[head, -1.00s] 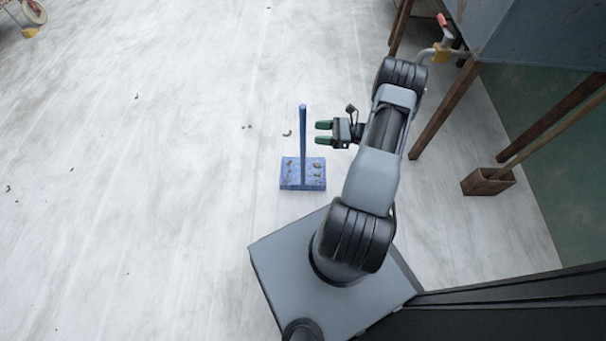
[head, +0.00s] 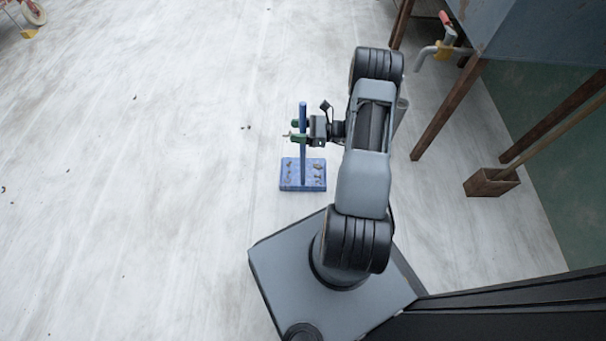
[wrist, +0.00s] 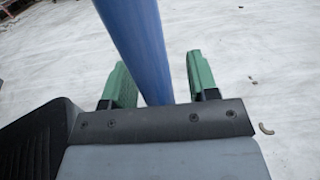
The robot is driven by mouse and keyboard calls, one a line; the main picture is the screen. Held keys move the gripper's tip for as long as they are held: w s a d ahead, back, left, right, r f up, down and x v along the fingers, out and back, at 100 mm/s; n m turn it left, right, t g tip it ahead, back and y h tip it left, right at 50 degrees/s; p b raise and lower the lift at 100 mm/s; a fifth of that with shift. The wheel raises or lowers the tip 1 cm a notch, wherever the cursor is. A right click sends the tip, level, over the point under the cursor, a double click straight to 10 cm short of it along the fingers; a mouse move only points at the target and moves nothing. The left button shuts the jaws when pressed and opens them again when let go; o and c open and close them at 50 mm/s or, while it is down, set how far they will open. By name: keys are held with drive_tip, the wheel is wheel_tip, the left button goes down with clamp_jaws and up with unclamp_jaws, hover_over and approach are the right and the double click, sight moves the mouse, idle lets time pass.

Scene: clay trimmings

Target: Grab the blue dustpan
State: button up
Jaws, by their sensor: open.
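The blue dustpan (head: 303,185) stands on the pale floor, with its tall handle (head: 303,112) upright and several clay bits in its pan. My gripper (head: 298,131) is at the upper part of the handle, coming from the right. In the wrist view the handle (wrist: 139,45) passes between the two green fingers of my gripper (wrist: 160,85), nearer the left one. The fingers are apart, with a gap at the right side of the handle. The dustpan's pan is out of the wrist view.
A wooden box with a long handle (head: 491,182) stands at the right near the table legs (head: 447,110). A blue-grey basin (head: 535,30) with a tap (head: 437,52) is at the upper right. The floor to the left is mostly clear, with small scattered bits.

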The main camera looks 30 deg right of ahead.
drive_tip(key=shift+c, duration=0.2)
clamp_jaws()
idle(0.4)
